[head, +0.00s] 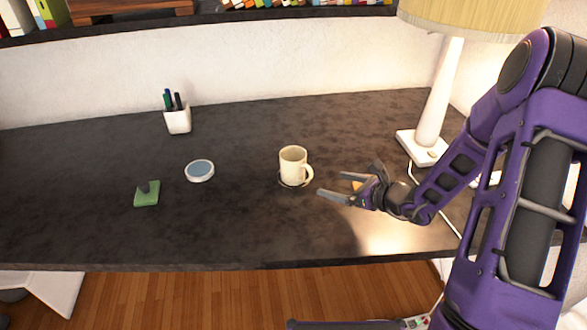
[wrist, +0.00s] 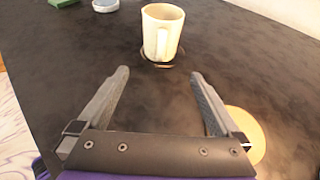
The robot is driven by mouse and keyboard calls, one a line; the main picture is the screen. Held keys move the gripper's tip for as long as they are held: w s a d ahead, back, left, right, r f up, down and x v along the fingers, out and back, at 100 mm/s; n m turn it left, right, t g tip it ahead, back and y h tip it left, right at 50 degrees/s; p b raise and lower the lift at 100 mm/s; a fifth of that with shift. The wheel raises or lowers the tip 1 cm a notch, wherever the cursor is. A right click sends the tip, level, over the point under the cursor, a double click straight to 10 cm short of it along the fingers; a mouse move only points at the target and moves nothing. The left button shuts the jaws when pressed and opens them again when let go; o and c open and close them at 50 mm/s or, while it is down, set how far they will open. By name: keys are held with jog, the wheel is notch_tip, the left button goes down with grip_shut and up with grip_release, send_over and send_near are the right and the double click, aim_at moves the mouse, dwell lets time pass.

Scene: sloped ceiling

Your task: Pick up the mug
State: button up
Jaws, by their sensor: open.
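A cream mug (head: 292,164) stands upright on a small dark round base, perhaps a coaster, in the middle of the dark desk. Its handle is on the right side in the head view. My gripper (head: 346,180) is to the right of the mug, low over the desk, open and empty.
A white lamp (head: 430,100) stands at the back right. A pen cup (head: 177,121), a round white-rimmed dish (head: 200,171) and a green block (head: 147,197) are to the left. A yellowish round thing (wrist: 246,134) lies beside my right finger. The desk's front middle is clear.

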aim_at(303, 176)
jog(key=x, duration=1.6)
jog(key=shift+f, duration=0.15)
jog(key=shift+d, duration=0.1)
jog(key=c, duration=1.3)
jog(key=shift+c, duration=0.2)
